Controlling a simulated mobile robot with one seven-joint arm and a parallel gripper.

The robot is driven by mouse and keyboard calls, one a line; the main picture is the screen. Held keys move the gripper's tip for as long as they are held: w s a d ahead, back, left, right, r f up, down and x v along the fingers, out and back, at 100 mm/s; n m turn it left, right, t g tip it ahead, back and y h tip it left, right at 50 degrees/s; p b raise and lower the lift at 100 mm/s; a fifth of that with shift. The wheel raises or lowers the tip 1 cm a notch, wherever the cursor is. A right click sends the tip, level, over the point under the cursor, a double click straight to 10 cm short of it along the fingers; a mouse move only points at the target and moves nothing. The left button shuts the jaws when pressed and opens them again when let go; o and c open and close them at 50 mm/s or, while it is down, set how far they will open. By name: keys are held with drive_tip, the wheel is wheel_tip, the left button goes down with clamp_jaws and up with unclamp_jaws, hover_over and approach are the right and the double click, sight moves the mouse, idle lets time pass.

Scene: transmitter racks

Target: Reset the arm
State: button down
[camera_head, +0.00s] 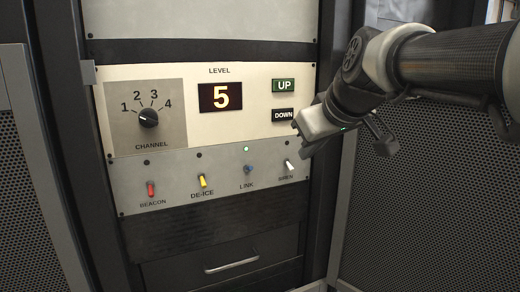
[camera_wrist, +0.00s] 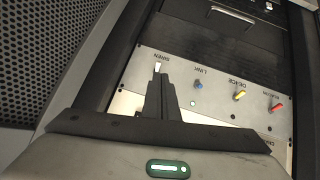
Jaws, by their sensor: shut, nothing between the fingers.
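My gripper (camera_head: 300,130) is in front of the right side of the rack panel in the head view, just below and right of the black DOWN button (camera_head: 283,115). In the wrist view my gripper's fingers (camera_wrist: 161,75) are together and empty, with the tips near the white SIREN switch (camera_wrist: 157,67). That switch also shows in the head view (camera_head: 290,166), below my gripper. I cannot tell whether the fingers touch the panel.
The level display (camera_head: 221,97) reads 5, beside a green UP button (camera_head: 284,86). The channel knob (camera_head: 148,118) is at left. Red BEACON (camera_head: 151,189), yellow DE-ICE (camera_head: 202,181) and blue LINK (camera_head: 248,169) switches line the lower panel. A green light (camera_head: 246,149) glows above LINK. A drawer (camera_head: 230,266) is below.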

drive_tip(key=shift+s, duration=0.15)
drive_tip(key=s+d+f+m+g+h, duration=0.1)
drive_tip(key=s+f+m+g, duration=0.15)
drive_tip(key=s+f, duration=0.75)
drive_tip(key=s+d+f+m+g+h, duration=0.1)
drive_tip(key=s+d+f+m, duration=0.15)
drive_tip(key=s+f, duration=0.85)
wheel_tip(320, 180, up, 22)
drive_tip(key=s+a+p, duration=0.1)
drive_tip(key=p, duration=1.8)
